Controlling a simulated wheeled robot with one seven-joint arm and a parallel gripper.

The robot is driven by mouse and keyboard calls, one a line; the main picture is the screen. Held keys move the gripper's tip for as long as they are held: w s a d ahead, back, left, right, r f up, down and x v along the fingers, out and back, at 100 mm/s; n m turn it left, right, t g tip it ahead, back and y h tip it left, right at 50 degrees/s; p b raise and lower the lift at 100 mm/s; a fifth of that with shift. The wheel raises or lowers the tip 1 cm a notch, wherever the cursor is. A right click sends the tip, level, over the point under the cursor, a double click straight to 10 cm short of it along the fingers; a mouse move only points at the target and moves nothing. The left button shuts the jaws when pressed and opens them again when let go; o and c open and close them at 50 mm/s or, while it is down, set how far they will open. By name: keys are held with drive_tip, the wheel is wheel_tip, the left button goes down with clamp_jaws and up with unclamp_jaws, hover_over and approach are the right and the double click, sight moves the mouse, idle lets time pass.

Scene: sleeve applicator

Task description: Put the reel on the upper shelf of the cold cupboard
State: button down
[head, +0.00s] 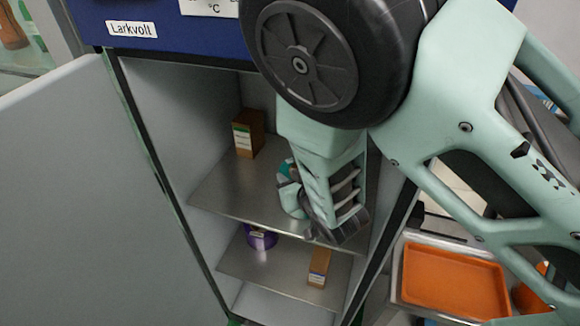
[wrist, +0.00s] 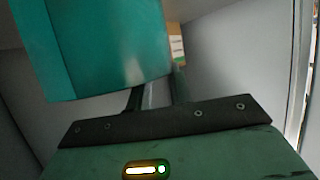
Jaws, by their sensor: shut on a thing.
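My gripper (wrist: 157,98) is shut on a teal thing (wrist: 105,45), which I take to be the reel; its smooth curved side fills the upper left of the wrist view. The cold cupboard stands open. The gripper and reel are inside it, over the upper shelf (head: 225,190). I cannot tell whether the reel touches the shelf.
A brown box (head: 246,135) stands at the back left of the upper shelf. The lower shelf (head: 285,280) holds a purple round thing (head: 260,238) and an orange-brown box (head: 319,267). The open door (head: 80,190) is at left. An orange tray (head: 455,280) lies at right.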

drive_tip(key=shift+w, duration=0.1)
drive_tip(key=c, duration=1.3)
unclamp_jaws()
drive_tip(key=shift+f, duration=0.15)
drive_tip(key=shift+o, duration=0.2)
drive_tip(key=p+v, duration=0.5)
drive_tip(key=v, duration=0.7)
